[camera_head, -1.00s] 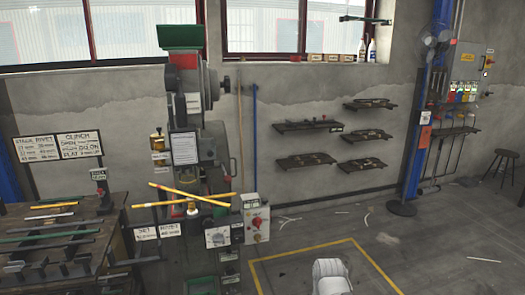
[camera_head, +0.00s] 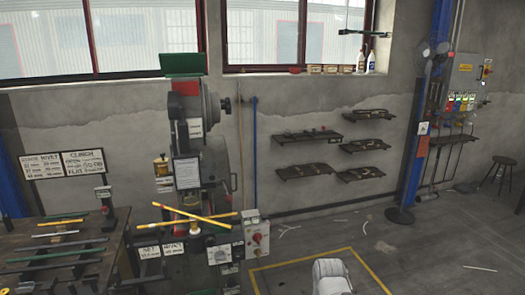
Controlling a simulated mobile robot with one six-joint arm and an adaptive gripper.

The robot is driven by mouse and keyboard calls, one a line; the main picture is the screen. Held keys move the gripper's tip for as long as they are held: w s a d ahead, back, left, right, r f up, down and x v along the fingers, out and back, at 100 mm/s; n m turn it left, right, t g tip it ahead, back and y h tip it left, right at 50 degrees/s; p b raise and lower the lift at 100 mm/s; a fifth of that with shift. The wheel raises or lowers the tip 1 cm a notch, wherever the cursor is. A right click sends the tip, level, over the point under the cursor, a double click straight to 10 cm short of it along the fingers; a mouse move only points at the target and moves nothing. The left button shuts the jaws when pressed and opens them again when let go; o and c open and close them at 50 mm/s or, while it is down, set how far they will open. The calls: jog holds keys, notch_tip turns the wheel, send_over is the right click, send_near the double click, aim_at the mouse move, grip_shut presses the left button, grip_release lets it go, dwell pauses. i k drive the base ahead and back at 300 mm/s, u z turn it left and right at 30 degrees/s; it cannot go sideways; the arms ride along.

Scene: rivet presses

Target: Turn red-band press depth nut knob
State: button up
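The red-band press (camera_head: 187,150) stands against the wall left of centre, with a red band (camera_head: 186,87) under its green top. A dark round knob (camera_head: 227,105) sticks out on the right of its head. A brass-coloured piece (camera_head: 161,166) sits on its left side. I cannot tell which of these is the depth nut knob. A white panel (camera_head: 186,173) hangs on the press front, and two yellow rods (camera_head: 192,214) cross below it. My gripper is not in view; a white part at the bottom centre seems to be mine.
A grey control box with a red knob (camera_head: 257,238) stands right of the press base. A bench (camera_head: 85,265) with rods and tools fills the lower left. A yellow floor line (camera_head: 300,262) marks an area before the press. Floor to the right is mostly clear.

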aim_at(219, 256)
jog(key=k, duration=1.35)
jog(key=u, duration=0.3)
jog(key=i, duration=1.1)
jog(key=u, duration=0.4)
jog(key=i, duration=0.8)
jog(key=z, duration=0.15)
